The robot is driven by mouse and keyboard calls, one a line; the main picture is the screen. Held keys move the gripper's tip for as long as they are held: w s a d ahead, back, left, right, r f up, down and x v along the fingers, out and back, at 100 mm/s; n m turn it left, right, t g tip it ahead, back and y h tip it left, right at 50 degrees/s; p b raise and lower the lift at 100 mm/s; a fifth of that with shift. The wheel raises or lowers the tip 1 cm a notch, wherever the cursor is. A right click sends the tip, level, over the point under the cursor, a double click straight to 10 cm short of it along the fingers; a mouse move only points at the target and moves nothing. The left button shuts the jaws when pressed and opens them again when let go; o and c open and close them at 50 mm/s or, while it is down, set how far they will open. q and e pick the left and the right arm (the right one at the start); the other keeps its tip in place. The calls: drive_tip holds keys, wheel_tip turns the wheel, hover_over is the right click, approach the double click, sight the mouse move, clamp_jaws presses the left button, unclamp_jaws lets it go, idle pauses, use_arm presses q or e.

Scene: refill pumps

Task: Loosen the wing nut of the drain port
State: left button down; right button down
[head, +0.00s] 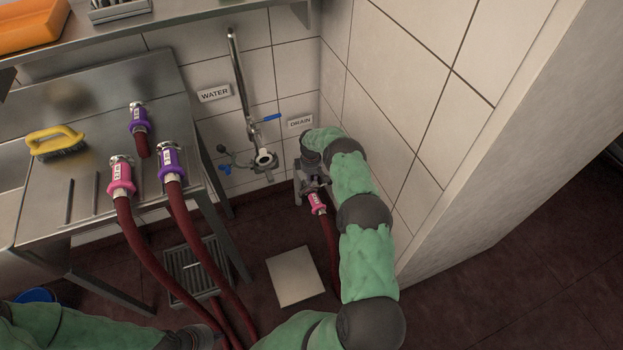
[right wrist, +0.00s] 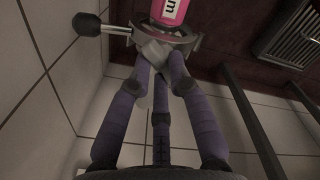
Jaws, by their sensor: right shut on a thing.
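The drain port sits low on the tiled wall under the DRAIN label (head: 300,122). A hose end with a pink collar (head: 317,202) is joined at it, and this collar also shows in the right wrist view (right wrist: 169,11). A metal clamp (right wrist: 189,41) surrounds the joint. My right gripper (head: 313,184) is at the clamp. In the right wrist view its fingers (right wrist: 158,66) close on a pale metal piece, the wing nut (right wrist: 153,50). The fingers and arm partly hide the nut and port. My left gripper (head: 203,338) is at the bottom edge, partly cut off.
The water port (head: 264,160) with a blue-handled valve is left of the drain. A steel table (head: 85,215) carries a yellow brush (head: 56,142) and hose ends with pink and purple collars. A floor grate (head: 190,270) and a pale floor plate (head: 295,276) lie below.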

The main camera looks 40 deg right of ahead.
drive_tip(key=n, duration=0.4)
drive_tip(key=shift+n, duration=0.3)
drive_tip(key=shift+a+n, duration=0.1)
drive_tip(key=shift+n, duration=1.8)
drive_tip(key=c, duration=1.1)
unclamp_jaws()
drive_tip(key=shift+c, duration=0.2)
drive_tip(key=shift+w, duration=0.1)
wheel_tip(320, 180, up, 12)
drive_tip(key=shift+a+f, duration=0.1)
